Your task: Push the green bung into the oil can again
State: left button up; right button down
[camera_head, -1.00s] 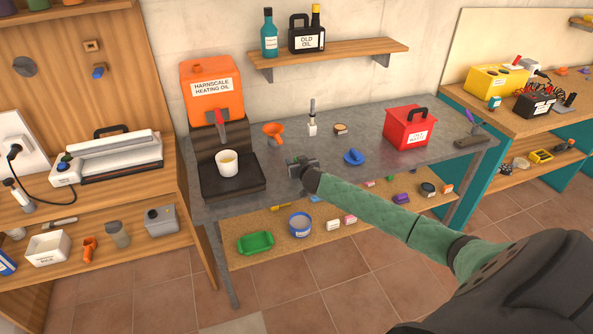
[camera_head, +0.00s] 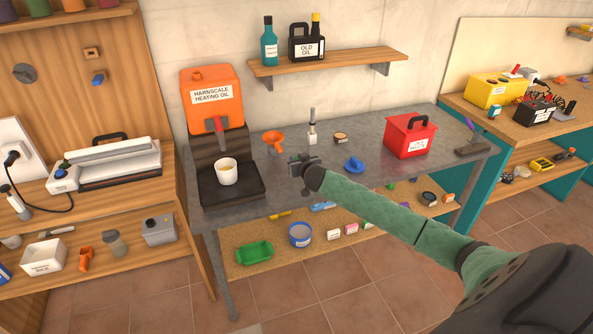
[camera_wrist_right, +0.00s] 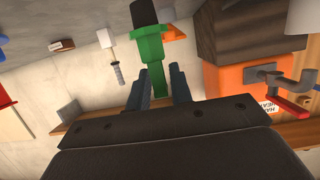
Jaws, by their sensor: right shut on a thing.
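My right gripper (camera_head: 302,164) is over the grey metal bench, right of the white cup. In the right wrist view, my right gripper (camera_wrist_right: 160,72) is shut on the green bung (camera_wrist_right: 150,48), which has a dark end pointing away from the fingers. The bung cannot be made out clearly in the head view. The orange oil can (camera_head: 212,98), labelled heating oil, sits on a dark stand at the back left of the bench. Part of the orange can (camera_wrist_right: 238,88) also shows in the right wrist view. The bung is apart from the can. My left gripper is not in view.
A white cup (camera_head: 226,172) stands below the can's red tap (camera_head: 219,124). An orange funnel (camera_head: 274,140), a white-handled tool (camera_head: 312,130), a blue object (camera_head: 354,164) and a red box (camera_head: 409,136) stand on the bench. A wall shelf (camera_head: 330,57) hangs above.

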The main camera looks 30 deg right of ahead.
pick_arm(q)
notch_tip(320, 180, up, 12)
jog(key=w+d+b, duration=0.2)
jog(key=b, duration=0.1)
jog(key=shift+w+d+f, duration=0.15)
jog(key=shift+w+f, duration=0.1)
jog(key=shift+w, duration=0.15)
pick_arm(e)
jog(key=s+d+r, duration=0.6)
jog(key=s+d, duration=0.1)
jog(key=s, duration=0.1)
jog(key=shift+d+r, duration=0.25)
jog(key=shift+d, duration=0.05)
jog(key=shift+s, duration=0.1)
